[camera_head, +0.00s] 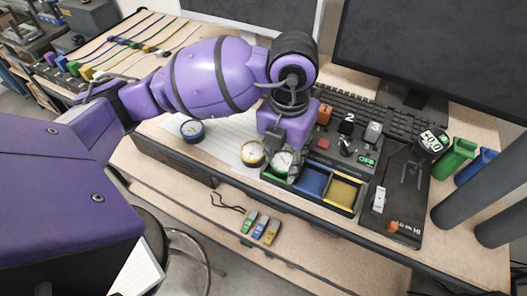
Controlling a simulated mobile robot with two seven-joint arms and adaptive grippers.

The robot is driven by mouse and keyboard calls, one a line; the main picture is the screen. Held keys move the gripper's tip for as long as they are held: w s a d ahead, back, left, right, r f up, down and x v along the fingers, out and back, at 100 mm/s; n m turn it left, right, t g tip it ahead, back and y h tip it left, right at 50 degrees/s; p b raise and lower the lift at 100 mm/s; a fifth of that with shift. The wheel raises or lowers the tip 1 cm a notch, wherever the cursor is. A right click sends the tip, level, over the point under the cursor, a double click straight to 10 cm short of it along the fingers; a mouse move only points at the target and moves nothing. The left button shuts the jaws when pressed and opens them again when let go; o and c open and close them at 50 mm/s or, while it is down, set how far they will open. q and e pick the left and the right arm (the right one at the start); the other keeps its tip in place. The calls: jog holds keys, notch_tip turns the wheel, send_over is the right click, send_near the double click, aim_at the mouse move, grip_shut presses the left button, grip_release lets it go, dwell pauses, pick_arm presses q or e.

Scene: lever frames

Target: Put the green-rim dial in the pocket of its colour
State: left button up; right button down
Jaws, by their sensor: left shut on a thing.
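My left gripper (285,158) points down at the front of the desk and is shut on the green-rim dial (283,163), whose pale face shows below it. The dial is over the left end of a dark tray with three pockets: a green pocket (270,177), a blue pocket (311,180) and a yellow pocket (343,191). The green one is partly hidden by the dial and gripper. I cannot tell whether the dial touches the tray. The yellow-rim dial (252,153) and the blue-rim dial (193,130) lie to the left. My right gripper is not in view.
A lever panel (345,146) stands behind the tray, with a keyboard (345,103) and monitor behind it. A dark panel (399,205) lies to the right, near green (455,155) and blue containers. Small coloured blocks (259,229) sit on the lower shelf.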

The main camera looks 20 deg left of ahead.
aim_at(283, 161)
pick_arm(q)
jog(key=shift+f, duration=0.15)
jog(key=o, duration=1)
jog(key=shift+o, duration=0.2)
jog(key=shift+f, duration=0.1)
jog(key=shift+r, duration=0.45)
notch_tip(283, 161, up, 12)
jog(key=p, duration=0.1)
jog(key=shift+f, duration=0.15)
